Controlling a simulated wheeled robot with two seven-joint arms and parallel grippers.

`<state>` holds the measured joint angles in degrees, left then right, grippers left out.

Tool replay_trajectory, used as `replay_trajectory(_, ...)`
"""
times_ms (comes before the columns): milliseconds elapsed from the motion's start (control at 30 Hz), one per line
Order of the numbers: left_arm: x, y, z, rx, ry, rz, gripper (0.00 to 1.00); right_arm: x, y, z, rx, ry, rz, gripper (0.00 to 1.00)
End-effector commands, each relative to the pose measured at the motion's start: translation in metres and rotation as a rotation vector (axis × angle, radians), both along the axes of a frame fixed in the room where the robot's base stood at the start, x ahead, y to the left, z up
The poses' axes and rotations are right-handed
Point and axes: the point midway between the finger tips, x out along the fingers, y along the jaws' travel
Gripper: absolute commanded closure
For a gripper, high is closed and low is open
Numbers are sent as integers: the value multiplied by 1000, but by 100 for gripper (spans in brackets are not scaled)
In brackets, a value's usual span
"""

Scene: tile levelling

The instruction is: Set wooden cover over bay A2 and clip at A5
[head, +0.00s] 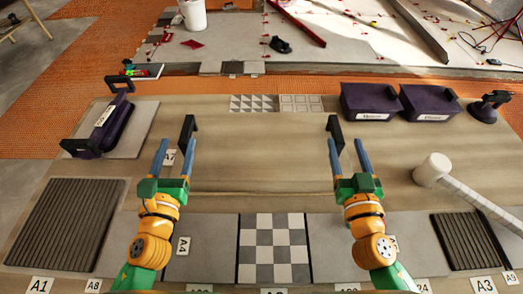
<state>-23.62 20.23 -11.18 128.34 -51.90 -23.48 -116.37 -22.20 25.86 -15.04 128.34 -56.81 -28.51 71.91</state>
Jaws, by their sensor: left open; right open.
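The wooden cover (262,150) appears as a pale brown board in the middle of the head view, with an upright black handle at its left (189,128) and right (334,127). Its outline blends with the similar brown surface around it. My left gripper (175,150) is open beside the left handle; my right gripper (347,145) is open beside the right handle. I cannot tell whether either handle is between the fingers. An A4 label (183,246) is readable; another label (169,157) beside my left gripper is partly hidden. I cannot identify bays A2 and A5 or the clip.
A checkered tile (273,248) lies at front centre, between dark ribbed mats (68,222) and (470,242). A purple handled tool (108,128) rests on a grey tile at left. Purple boxes (368,100) and (428,102) stand back right; a white-headed mallet (432,169) lies at right.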

Motion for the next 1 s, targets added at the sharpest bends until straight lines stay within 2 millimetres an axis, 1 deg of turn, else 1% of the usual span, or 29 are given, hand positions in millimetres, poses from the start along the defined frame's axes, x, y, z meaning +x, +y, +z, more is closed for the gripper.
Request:
replay_trajectory(33,0,0,-18,0,0,0,38,0,0,-18,0,0,0,38)
replay_trajectory(133,0,0,-28,-1,0,0,38,0,0,-28,0,0,0,38)
replay_trajectory(433,0,0,-24,-1,0,0,38,0,0,-24,0,0,0,38)
replay_trajectory(533,4,0,-24,-2,-2,0,38,4,0,-24,0,-2,0,38)
replay_trajectory(667,22,0,-23,0,-4,0,38,23,0,-23,-3,-5,1,38)
replay_trajectory(800,46,0,-24,-1,-2,1,38,46,0,-23,-2,-4,0,38)
replay_trajectory(900,59,0,-24,-1,-2,1,38,59,0,-24,-2,-2,0,38)
replay_trajectory(1000,67,0,-24,-1,-1,0,38,67,0,-24,-1,-1,0,38)
